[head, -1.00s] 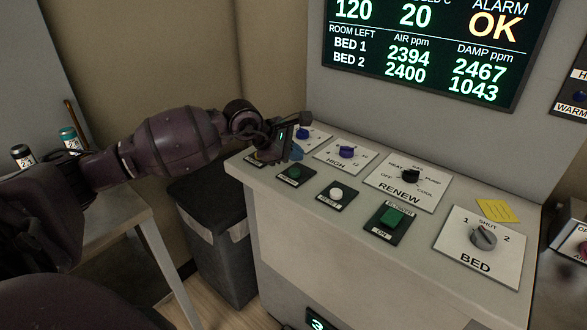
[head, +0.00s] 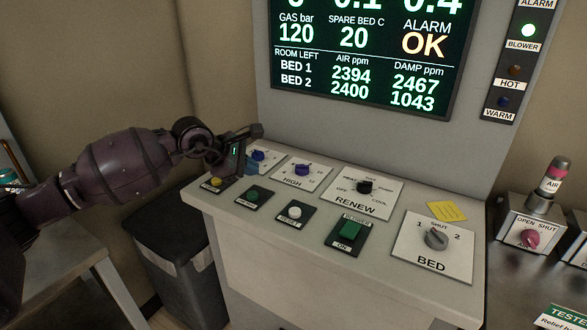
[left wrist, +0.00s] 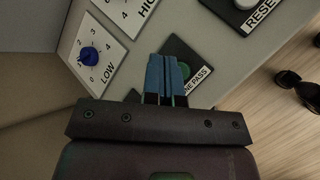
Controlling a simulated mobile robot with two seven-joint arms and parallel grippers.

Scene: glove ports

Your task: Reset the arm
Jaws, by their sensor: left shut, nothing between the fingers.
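My left gripper (head: 252,168) reaches in from the left, over the left end of the control console (head: 300,248). Its blue fingers are shut together with nothing between them. In the left wrist view the fingers (left wrist: 166,76) overlap a dark plate with a green button (left wrist: 186,70), whose label is partly covered. I cannot tell whether they touch it. In the head view this green button (head: 252,195) is just in front of the gripper, and a yellow button (head: 216,182) is to its left. The blue LOW dial (left wrist: 89,55) is beside the fingers. My right gripper is not in view.
The console also bears a HIGH dial (head: 302,170), a RENEW dial (head: 365,187), a white RESET button (head: 294,212), a green BLOWER switch (head: 350,230) and a BED knob (head: 436,239). A screen (head: 365,50) stands behind. A dark bin (head: 185,270) is at left.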

